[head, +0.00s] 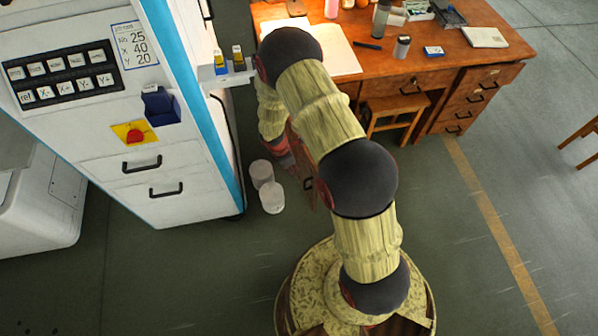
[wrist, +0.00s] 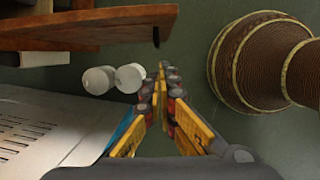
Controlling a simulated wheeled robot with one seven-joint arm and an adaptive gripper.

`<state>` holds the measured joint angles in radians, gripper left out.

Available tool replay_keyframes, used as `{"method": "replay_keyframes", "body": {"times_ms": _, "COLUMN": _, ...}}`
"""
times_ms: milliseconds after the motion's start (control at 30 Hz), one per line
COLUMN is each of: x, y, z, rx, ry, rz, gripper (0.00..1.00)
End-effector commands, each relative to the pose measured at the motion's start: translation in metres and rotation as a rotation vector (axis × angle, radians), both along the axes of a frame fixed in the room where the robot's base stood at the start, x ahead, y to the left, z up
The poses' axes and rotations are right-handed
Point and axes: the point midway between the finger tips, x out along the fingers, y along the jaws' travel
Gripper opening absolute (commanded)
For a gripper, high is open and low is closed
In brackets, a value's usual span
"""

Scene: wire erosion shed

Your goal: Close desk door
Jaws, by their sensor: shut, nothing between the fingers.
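The wooden desk (head: 460,55) stands at the top of the head view. Its door (head: 309,190) is a reddish-brown panel that stands open, swung out from the desk, with a dark handle, and my arm hides much of it. In the wrist view the door (wrist: 110,25) crosses the upper left as a brown panel, with a dark handle at its right end. My gripper (wrist: 165,70) is shut and empty, with its tips just below the handle end of the door in the picture. I cannot tell whether they touch. In the head view my arm hides the fingertips.
Two white cylinders (head: 266,186) stand on the floor between the door and the white machine cabinet (head: 170,195) at left. A wooden stool (head: 398,106) is under the desk, beside its drawers (head: 468,100). The floor right of my base is clear.

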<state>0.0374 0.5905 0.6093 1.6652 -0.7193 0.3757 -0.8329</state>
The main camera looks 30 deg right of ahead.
Motion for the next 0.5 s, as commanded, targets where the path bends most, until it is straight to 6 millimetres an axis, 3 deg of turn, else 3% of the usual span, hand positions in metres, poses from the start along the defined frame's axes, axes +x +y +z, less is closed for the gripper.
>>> {"method": "replay_keyframes", "body": {"times_ms": 500, "x": -0.004, "y": -0.023, "z": -0.096, "rx": 0.000, "ry": 0.003, "rz": -0.006, "gripper": 0.00}}
